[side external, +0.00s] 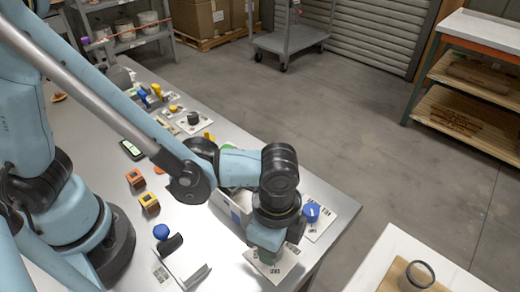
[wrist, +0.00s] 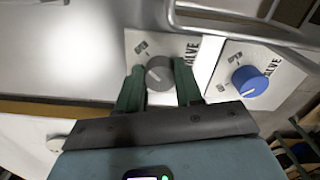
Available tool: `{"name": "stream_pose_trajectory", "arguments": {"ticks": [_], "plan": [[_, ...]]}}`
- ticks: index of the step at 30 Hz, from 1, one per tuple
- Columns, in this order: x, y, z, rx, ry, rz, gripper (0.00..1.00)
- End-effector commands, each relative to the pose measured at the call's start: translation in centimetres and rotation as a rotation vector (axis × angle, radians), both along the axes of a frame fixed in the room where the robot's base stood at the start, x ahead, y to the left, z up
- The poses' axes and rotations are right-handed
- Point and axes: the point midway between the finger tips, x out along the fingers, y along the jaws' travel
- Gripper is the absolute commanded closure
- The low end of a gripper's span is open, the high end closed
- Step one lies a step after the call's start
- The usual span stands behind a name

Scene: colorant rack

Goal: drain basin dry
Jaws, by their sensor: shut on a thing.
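My gripper (wrist: 159,68) reaches down over a white plate (wrist: 139,42) marked "VALVE". Its two green fingers are shut on a grey round knob (wrist: 160,77) on that plate, one finger on each side.
A metal rim or bar (wrist: 235,27) runs close beyond the plates. A side table (side external: 400,245) holds a round ring.

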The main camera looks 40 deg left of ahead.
Motion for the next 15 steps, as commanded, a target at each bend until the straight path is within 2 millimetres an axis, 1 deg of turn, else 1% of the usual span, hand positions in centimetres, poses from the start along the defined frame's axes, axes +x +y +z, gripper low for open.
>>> {"name": "stream_pose_trajectory", "arguments": {"ticks": [6, 15], "plan": [[0.01, 0.03, 0.02, 0.001, 0.0, -0.044, 0.95], [0.01, 0.03, 0.02, 0.001, 0.0, -0.052, 0.95]]}}
